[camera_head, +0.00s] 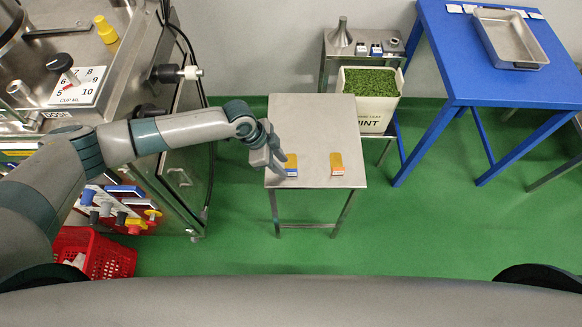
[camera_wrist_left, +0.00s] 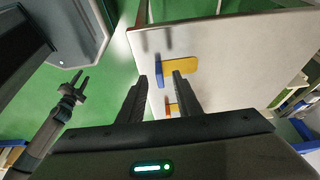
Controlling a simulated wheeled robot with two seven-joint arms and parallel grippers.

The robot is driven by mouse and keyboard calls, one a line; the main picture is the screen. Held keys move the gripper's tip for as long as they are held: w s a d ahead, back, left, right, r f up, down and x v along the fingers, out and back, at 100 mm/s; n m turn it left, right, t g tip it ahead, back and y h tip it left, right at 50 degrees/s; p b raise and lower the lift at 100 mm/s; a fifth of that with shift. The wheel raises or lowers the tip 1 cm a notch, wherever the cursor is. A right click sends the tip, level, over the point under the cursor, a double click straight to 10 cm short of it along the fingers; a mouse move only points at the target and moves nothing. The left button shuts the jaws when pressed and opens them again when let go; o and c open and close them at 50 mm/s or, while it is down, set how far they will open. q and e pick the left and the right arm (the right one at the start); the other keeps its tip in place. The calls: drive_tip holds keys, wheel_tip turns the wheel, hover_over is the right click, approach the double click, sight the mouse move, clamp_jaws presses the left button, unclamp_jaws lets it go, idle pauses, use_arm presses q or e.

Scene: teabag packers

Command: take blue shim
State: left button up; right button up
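The blue shim (camera_head: 291,169) is a yellow-orange plate with a blue end, lying on the small steel table near its left edge. My left gripper (camera_head: 279,163) is just left of it and partly overlaps it in the head view. In the left wrist view, the blue end of the shim (camera_wrist_left: 160,79) shows between the tips of my open left gripper (camera_wrist_left: 159,76); contact cannot be told. My right gripper (camera_wrist_left: 81,76) appears open and empty at the left of the wrist view, over the green floor.
A similar shim with a red end (camera_head: 337,164) lies to the right on the same steel table (camera_head: 315,120). A bin of green leaves (camera_head: 370,108) stands behind at right. A blue table (camera_head: 460,70) with a metal tray (camera_head: 509,40) is farther right. A machine (camera_head: 150,90) stands left.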

sight(291, 163)
use_arm(q)
drive_tip(key=shift+p+x, duration=0.35)
drive_tip(key=shift+x, duration=1.2)
drive_tip(key=shift+c, duration=0.7)
clamp_jaws()
